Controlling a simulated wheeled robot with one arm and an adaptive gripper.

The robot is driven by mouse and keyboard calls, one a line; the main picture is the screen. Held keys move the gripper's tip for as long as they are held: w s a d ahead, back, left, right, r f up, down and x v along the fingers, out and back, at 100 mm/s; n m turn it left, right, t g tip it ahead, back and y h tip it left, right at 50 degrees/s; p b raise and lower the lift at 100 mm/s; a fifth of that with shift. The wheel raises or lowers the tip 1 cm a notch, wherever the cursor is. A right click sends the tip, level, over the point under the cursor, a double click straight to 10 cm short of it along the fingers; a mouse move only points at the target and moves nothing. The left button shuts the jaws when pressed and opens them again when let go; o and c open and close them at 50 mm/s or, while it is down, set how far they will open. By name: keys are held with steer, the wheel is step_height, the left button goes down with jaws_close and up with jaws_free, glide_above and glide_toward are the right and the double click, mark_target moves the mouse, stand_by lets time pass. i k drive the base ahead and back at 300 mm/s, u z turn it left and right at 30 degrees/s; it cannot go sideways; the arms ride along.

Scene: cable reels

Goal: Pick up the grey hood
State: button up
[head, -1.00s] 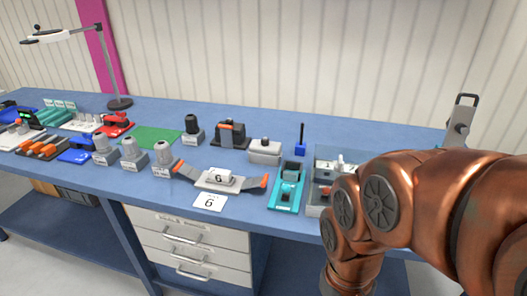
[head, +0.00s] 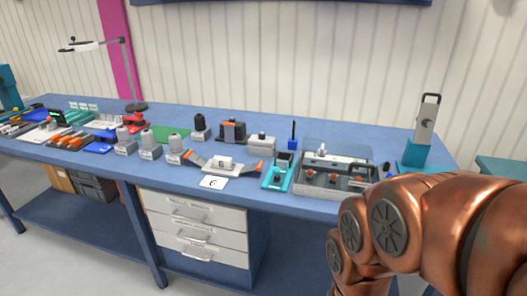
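Several grey, rounded-top pieces stand on small labelled blocks on the blue workbench, left of centre: a left one (head: 124,139), a middle one (head: 149,145) and a right one (head: 174,150). A similar black-topped piece (head: 199,127) stands behind them. A low light-grey box-shaped piece (head: 262,143) sits farther right. I cannot tell from this view which of these is the grey hood. My copper-coloured arm fills the lower right, in front of the bench. My gripper is not in view.
A white holder with orange-tipped arms (head: 221,164) stands behind a card marked 6 (head: 213,182). A teal fixture (head: 278,172) and a clear-walled tray (head: 345,186) stand to its right. A desk lamp (head: 126,72) rises at the back left. Bare blue bench top lies behind the tray.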

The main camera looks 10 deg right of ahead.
mark_target(260, 145)
steer(key=u, duration=0.4)
steer(key=i, duration=1.3)
steer(key=u, duration=0.55)
